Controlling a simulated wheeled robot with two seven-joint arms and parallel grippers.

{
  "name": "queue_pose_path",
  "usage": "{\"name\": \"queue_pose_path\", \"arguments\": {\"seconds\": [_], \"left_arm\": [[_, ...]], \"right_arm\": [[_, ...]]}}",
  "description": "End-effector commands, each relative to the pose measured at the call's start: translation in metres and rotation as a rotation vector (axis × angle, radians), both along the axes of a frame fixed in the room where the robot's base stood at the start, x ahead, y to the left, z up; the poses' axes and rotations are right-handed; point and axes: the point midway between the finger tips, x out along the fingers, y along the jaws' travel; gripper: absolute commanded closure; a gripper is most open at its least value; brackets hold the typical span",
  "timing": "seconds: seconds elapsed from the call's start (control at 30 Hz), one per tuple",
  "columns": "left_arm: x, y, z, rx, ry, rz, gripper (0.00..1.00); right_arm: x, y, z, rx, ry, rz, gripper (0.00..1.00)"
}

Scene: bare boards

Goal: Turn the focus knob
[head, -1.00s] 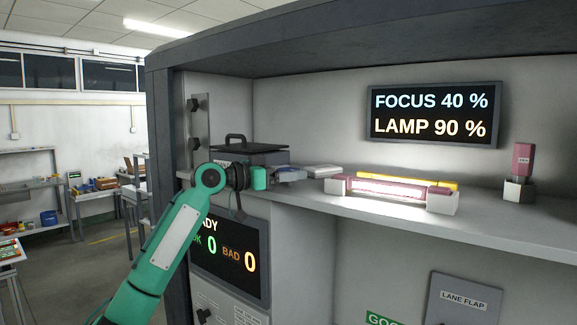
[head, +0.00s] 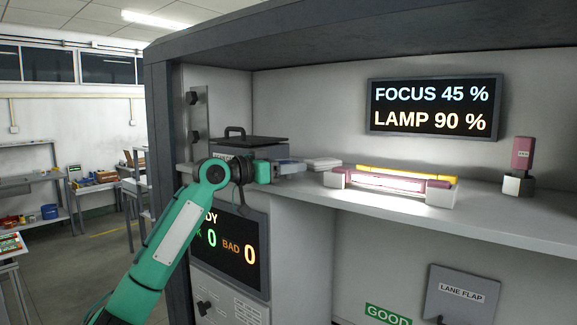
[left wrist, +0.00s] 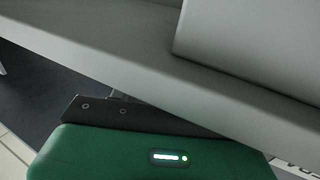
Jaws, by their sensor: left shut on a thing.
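My left gripper (head: 290,166) reaches in from the left, at the shelf's left part beside a dark lidded case. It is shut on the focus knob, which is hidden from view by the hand. A dark wall display (head: 434,107) reads FOCUS 45 % and LAMP 90 %. The left wrist view shows a green housing with a small lit bar and a grey shelf edge (left wrist: 130,70); fingertips and knob are out of sight there. My right gripper is not in view.
Black knobs (head: 193,98) are on the left side panel. A status screen (head: 250,262) is below.

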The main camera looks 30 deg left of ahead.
Motion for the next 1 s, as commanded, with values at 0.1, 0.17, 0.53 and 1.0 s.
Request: {"name": "queue_pose_path", "arguments": {"seconds": [0.1, 0.17, 0.53, 1.0], "left_arm": [[0.000, -0.001, 0.000, 0.004, 0.000, 0.061, 0.76], [0.000, -0.001, 0.001, 0.005, -0.001, 0.100, 0.76], [0.000, -0.002, 0.001, 0.000, -0.002, 0.377, 0.76], [0.000, -0.002, 0.000, -0.004, 0.000, 0.713, 0.76]], "right_arm": [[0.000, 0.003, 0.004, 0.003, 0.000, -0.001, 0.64], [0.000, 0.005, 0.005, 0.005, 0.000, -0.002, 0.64], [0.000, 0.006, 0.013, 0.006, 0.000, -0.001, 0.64], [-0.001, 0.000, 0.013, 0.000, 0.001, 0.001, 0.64]]}}
